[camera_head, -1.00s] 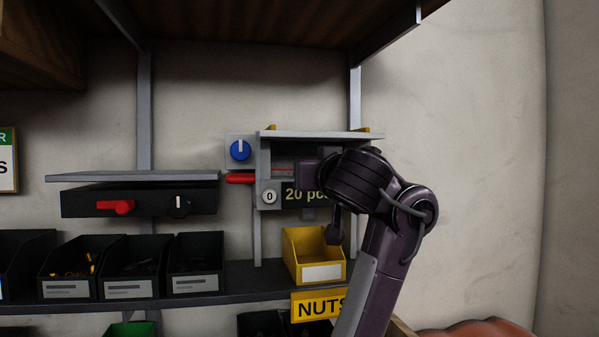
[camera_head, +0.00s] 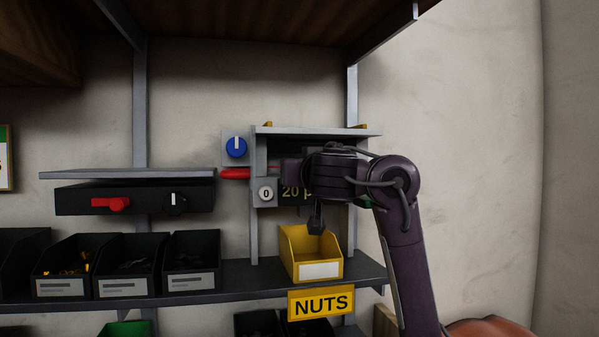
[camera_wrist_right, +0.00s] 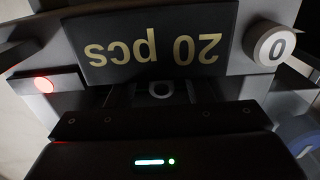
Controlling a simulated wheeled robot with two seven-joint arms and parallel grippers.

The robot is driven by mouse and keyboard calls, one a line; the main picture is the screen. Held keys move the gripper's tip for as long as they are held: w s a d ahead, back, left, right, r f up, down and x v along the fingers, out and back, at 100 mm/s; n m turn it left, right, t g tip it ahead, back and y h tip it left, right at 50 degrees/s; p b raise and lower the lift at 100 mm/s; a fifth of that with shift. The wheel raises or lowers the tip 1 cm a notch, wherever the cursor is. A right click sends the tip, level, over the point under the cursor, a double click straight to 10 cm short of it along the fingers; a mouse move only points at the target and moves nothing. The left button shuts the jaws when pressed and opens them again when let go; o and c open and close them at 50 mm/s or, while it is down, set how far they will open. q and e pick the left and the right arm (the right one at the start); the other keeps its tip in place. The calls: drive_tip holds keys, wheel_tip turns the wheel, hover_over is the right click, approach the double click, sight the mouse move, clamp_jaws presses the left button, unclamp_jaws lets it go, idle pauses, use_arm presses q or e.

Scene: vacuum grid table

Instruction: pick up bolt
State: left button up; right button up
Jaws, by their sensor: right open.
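I cannot make out a bolt for certain in either view. My right gripper (camera_head: 285,170) is open in front of the 20 pcs dispenser unit (camera_head: 318,133), close to its red handle (camera_head: 235,174); my wrist hides part of the unit. In the right wrist view my gripper (camera_wrist_right: 155,95) is below the upside-down "20 pcs" sign (camera_wrist_right: 160,42). A small ring-like part (camera_wrist_right: 161,89) shows between its fingers; I cannot tell what it is or whether it is touched. My left gripper is not in view.
A yellow bin (camera_head: 312,258) stands under the dispenser, above a NUTS label (camera_head: 320,303). Black bins (camera_head: 60,285) line the shelf to the left, one with yellow pieces. A blue knob (camera_head: 235,147) and a black panel with a red switch (camera_head: 135,198) are nearby.

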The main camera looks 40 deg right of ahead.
drive_tip(key=shift+x, duration=0.95)
drive_tip(key=shift+a, duration=0.1)
clamp_jaws()
drive_tip(key=shift+r+p, duration=0.2)
drive_tip(key=shift+p, duration=0.1)
